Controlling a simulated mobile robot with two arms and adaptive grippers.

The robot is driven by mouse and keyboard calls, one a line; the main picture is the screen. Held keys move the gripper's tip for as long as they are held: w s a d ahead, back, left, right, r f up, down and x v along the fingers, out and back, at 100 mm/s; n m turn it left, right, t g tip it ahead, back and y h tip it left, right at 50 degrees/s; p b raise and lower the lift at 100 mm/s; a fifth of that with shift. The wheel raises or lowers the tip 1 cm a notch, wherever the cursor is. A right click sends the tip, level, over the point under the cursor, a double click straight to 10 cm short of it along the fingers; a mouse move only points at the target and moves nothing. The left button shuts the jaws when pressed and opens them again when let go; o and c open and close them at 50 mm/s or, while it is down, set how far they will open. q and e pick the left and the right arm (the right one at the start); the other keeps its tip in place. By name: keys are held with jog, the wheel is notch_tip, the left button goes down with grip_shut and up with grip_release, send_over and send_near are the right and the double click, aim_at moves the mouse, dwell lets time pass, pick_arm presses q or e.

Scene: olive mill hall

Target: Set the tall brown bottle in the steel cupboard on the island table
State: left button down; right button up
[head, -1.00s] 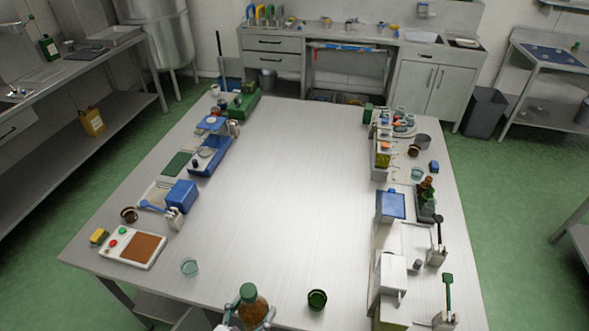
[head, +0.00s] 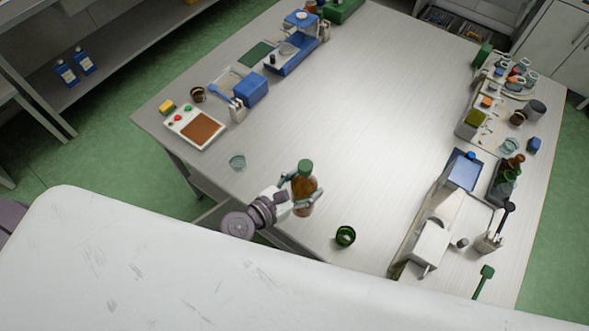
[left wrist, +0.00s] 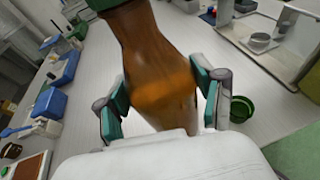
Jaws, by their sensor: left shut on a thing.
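The tall brown bottle (head: 304,191) has a green cap and stands upright in my left gripper (head: 304,196), at the near edge of the island table (head: 350,110). The left wrist view shows the bottle (left wrist: 155,65) close up, with the teal finger pads of the gripper (left wrist: 165,103) pressed on both its sides. I cannot tell whether the bottle's base touches the table top. My right gripper is not in view. The steel cupboard cannot be made out for certain.
A small green bowl (head: 345,236) stands right of the bottle, and a clear glass cup (head: 237,161) to its left. A scale with a brown plate (head: 196,126) and a blue box (head: 251,89) line the left side. A white stand (head: 432,247) is at the right. The table's middle is clear.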

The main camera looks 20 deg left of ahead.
pick_arm(q)
jog(key=w+a+f+b, duration=0.5)
jog(key=f+b, duration=0.3)
jog(key=b, duration=0.1)
jog(key=shift+w, duration=0.3)
jog(key=shift+f, duration=0.15)
jog(key=shift+c, duration=0.7)
grip_release()
jog(key=shift+s+f, duration=0.1)
jog(key=shift+f, duration=0.05)
jog(key=b+v, duration=0.2)
jog(key=v, duration=1)
jog(key=shift+r, duration=0.25)
